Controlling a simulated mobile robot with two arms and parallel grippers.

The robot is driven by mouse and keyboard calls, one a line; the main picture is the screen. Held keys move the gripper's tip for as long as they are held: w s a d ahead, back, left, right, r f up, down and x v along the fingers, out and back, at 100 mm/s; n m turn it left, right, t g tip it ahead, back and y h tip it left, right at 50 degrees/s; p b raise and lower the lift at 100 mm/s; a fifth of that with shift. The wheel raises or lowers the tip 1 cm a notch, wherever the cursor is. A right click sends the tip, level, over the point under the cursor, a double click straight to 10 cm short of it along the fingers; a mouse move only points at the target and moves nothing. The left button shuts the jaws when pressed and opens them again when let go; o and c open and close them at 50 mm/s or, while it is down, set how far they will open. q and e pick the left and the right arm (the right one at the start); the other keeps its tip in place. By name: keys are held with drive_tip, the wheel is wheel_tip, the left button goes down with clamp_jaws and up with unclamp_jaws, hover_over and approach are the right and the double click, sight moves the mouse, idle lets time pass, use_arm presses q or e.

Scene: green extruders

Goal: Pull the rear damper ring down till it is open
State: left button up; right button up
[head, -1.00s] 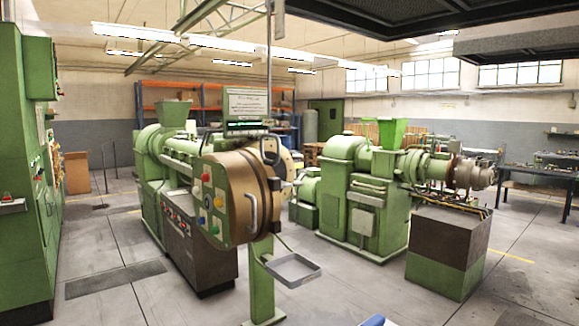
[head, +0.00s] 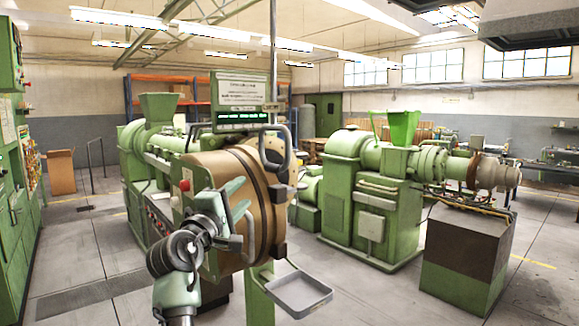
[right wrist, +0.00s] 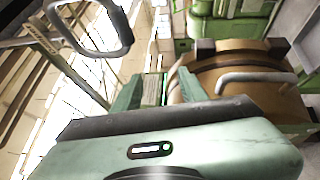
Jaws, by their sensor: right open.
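The damper ring (head: 275,147) is a dark grey rounded loop at the bottom of a thin vertical rod (head: 273,50) that comes down from above. It hangs in front of the brown drum's upper part. In the right wrist view the ring (right wrist: 120,35) shows at the upper left, outside the jaws. My right gripper (head: 240,198) is pale green, open and empty, to the left of and below the ring, apart from it. Its two fingers (right wrist: 157,92) also show in the right wrist view with nothing between them. My left gripper is not in view.
The brown drum (head: 225,165) of the green extruder, with a grey handle (head: 251,238), is close behind my right gripper. A sign with a display (head: 240,102) stands left of the rod. A grey tray (head: 300,294) sticks out below. A second extruder (head: 362,195) stands to the right.

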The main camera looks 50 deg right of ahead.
sight(273, 171)
drive_tip(key=s+d+r+g, duration=0.1)
drive_tip(key=s+d+r+m+g, duration=0.1)
drive_tip(key=s+r, duration=0.1)
drive_tip(key=s+d+r+m+g+h, duration=0.1)
drive_tip(key=s+d+r, duration=0.1)
drive_tip(key=shift+s, duration=0.1)
use_arm(q)
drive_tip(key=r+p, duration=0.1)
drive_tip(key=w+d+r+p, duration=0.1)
drive_tip(key=p, duration=0.1)
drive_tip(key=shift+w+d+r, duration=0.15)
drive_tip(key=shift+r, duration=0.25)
use_arm(e)
drive_tip(key=x, duration=0.6)
drive_tip(key=shift+d+r, duration=0.1)
drive_tip(key=shift+d, duration=0.25)
clamp_jaws()
